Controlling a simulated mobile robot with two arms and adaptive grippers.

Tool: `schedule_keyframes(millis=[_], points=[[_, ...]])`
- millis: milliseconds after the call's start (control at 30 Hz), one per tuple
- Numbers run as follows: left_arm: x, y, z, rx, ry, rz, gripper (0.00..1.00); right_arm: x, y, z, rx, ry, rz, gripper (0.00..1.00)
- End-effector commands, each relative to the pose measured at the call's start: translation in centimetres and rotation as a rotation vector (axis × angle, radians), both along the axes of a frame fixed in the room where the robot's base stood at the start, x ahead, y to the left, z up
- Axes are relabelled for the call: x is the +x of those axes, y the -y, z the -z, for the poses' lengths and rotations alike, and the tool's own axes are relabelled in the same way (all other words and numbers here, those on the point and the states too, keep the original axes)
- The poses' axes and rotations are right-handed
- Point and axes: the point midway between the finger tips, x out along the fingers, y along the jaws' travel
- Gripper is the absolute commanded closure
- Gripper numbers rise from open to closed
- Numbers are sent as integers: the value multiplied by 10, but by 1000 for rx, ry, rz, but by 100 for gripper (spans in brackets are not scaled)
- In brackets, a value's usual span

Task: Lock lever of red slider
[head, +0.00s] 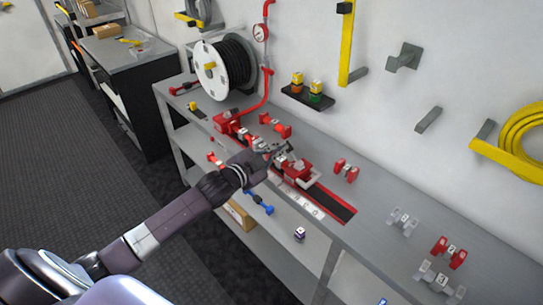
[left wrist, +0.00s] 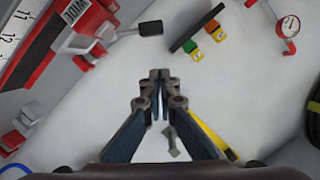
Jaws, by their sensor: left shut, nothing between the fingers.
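The red slider (head: 300,174) sits on a dark rail with a numbered scale (head: 303,203) on the workbench. In the left wrist view the slider (left wrist: 97,22) shows at the upper left with a "WIDE" label. A lever with a black end (left wrist: 150,28) sticks out from it to the right. In the head view my gripper partly hides the slider and I cannot make out the lever clearly. My left gripper (head: 287,148) is just above and behind the slider. In the left wrist view its fingertips (left wrist: 160,75) are together and empty, apart from the lever. My right gripper is not in view.
A hose reel (head: 222,68) and a red pipe with a gauge (head: 260,32) stand behind. A small shelf (head: 307,97) holds orange and green fittings. Red clamps (head: 346,170) and grey clamps (head: 403,221) stand to the right on the bench (head: 375,205), with bare surface between them.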

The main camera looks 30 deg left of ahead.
Motion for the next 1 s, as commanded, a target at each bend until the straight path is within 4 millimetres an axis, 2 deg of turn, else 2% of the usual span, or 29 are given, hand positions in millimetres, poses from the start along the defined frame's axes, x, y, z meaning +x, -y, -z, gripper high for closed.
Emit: schedule_keyframes(millis=[100, 333, 1000], points=[[-18, -3, -1, 3, -1, 2, 100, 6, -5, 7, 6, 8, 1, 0], [-38, -8, -7, 1, 0, 1, 100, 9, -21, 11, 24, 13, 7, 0], [-42, -9, -6, -2, -4, -2, 100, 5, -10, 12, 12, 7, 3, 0]])
